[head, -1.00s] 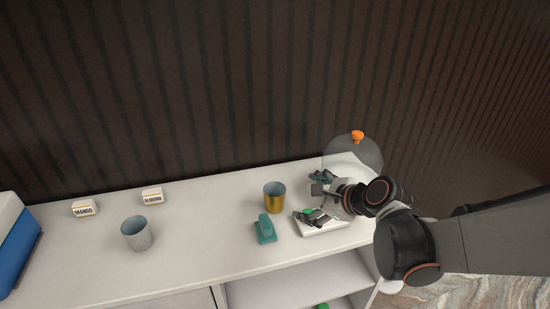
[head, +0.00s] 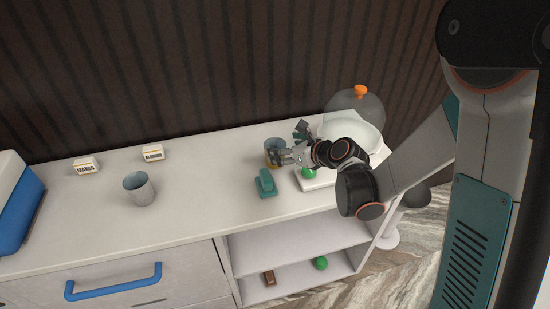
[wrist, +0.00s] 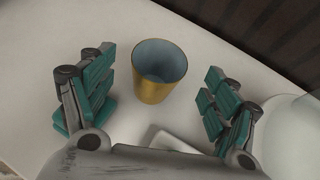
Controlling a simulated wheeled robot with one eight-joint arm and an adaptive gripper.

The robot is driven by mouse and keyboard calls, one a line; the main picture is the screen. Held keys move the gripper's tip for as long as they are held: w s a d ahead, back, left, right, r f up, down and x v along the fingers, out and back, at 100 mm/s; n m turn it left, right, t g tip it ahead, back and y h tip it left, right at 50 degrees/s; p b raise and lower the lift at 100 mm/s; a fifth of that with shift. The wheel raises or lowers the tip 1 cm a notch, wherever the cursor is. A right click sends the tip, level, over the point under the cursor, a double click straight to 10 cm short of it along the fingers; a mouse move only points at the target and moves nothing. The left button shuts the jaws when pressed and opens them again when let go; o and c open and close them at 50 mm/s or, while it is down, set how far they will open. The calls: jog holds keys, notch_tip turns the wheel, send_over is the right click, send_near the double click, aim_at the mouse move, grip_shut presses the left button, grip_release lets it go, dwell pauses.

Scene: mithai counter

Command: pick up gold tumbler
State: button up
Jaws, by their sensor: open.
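The gold tumbler (head: 270,158) stands upright on the white counter, partly hidden behind my gripper in the head view. In the wrist view the gold tumbler (wrist: 157,88) shows its gold outside and grey-blue inside.
A white scale-like tray (head: 318,182) with a green ball (head: 309,173) and a glass dome (head: 357,108) are to the right. A grey tumbler (head: 139,189) stands left, with clear counter between.

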aim_at(269, 144)
jog(key=shift+b+x, duration=1.15)
jog(key=shift+x, duration=1.75)
jog(key=shift+r, duration=0.15)
jog(key=c, duration=1.2)
